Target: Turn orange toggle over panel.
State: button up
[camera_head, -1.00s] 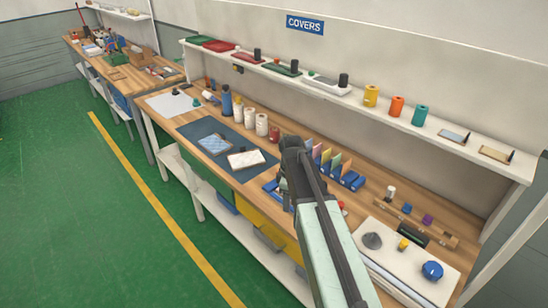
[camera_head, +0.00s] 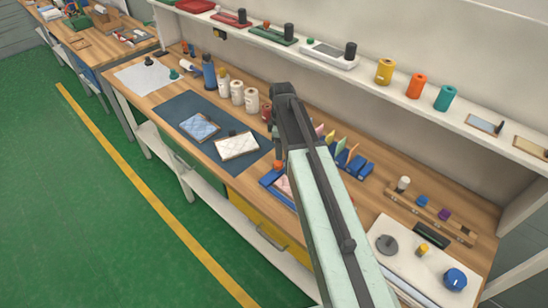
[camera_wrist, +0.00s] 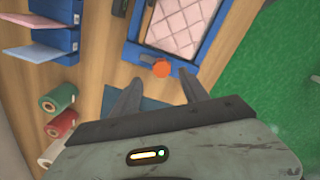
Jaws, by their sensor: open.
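The orange toggle (camera_wrist: 161,69) sits on the near edge of a blue frame (camera_wrist: 183,68) in the wrist view. It lies just ahead of the gap between my fingertips. A pink quilted panel (camera_wrist: 178,28) lies inside the frame, and the toggle is at its edge, not across it. In the head view, the blue frame (camera_head: 268,179) and pink panel (camera_head: 284,186) are partly hidden by my arm. A bit of the orange toggle (camera_head: 278,164) shows below my gripper. My gripper (camera_wrist: 160,82) is open, with its fingers apart and nothing between them.
A blue rack (camera_wrist: 62,38) with coloured cards stands left of the frame in the wrist view, with thread spools (camera_wrist: 58,98) nearby. A dark mat (camera_head: 178,128) bears blue and white quilted pads. A shelf (camera_head: 400,108) runs above the bench.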

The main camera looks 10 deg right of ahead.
aim_at(278, 163)
jog(key=f+b, duration=0.7)
jog(key=f, duration=0.1)
jog(key=shift+a+b, duration=0.35)
jog(key=shift+r, duration=0.1)
grip_shut()
